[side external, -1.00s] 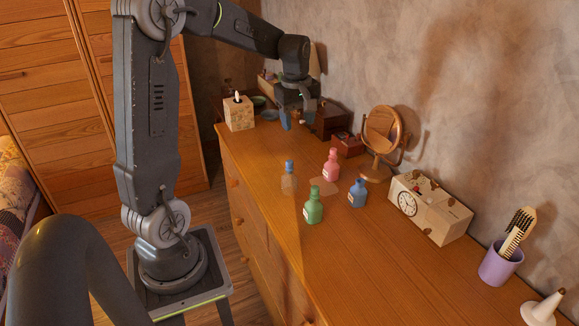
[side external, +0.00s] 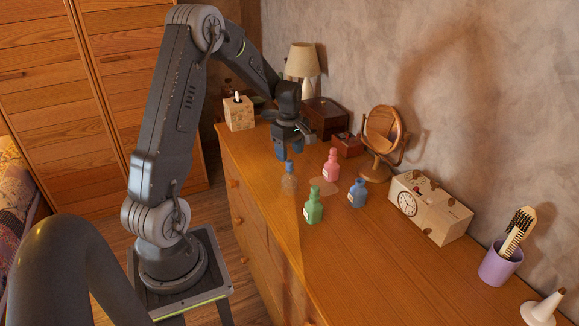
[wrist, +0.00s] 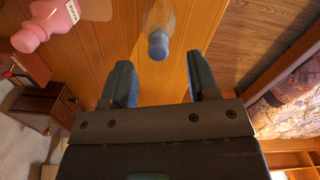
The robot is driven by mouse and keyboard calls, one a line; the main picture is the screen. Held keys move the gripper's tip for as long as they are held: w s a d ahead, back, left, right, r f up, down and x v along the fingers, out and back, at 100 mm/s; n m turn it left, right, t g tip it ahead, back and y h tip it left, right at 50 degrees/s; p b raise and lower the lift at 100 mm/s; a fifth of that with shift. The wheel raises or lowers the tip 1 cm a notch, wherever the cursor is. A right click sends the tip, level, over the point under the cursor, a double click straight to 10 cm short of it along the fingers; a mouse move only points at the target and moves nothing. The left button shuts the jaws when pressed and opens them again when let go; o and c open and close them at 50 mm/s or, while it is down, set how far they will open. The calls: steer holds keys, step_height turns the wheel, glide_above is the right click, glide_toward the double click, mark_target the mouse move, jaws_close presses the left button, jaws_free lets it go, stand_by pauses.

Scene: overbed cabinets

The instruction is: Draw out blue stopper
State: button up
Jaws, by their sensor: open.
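The blue stopper (side external: 289,163) sits in the top of a clear glass bottle (side external: 290,185), which stands upright on the wooden dresser top. In the wrist view the stopper (wrist: 158,45) shows ahead of my fingers, roughly centred between them, with the bottle (wrist: 160,14) behind it. My gripper (side external: 289,150) is open and empty. It hangs just above and behind the stopper in the side view. In the wrist view both fingers of my gripper (wrist: 159,78) are apart, and the stopper lies beyond their tips. I see no contact.
A pink bottle (side external: 332,167), a green bottle (side external: 313,208) and a blue bottle (side external: 357,194) stand close to the clear one. A round mirror (side external: 382,132), a clock box (side external: 425,208) and a tissue box (side external: 239,115) stand farther off. The dresser front is clear.

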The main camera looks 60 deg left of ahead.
mark_target(290, 161)
step_height(290, 161, down, 4)
steer(key=shift+w+a+f, duration=0.1)
steer(key=shift+a+f, duration=0.05)
steer(key=shift+f, duration=0.1)
steer(key=c, duration=1)
steer(key=shift+r, duration=0.15)
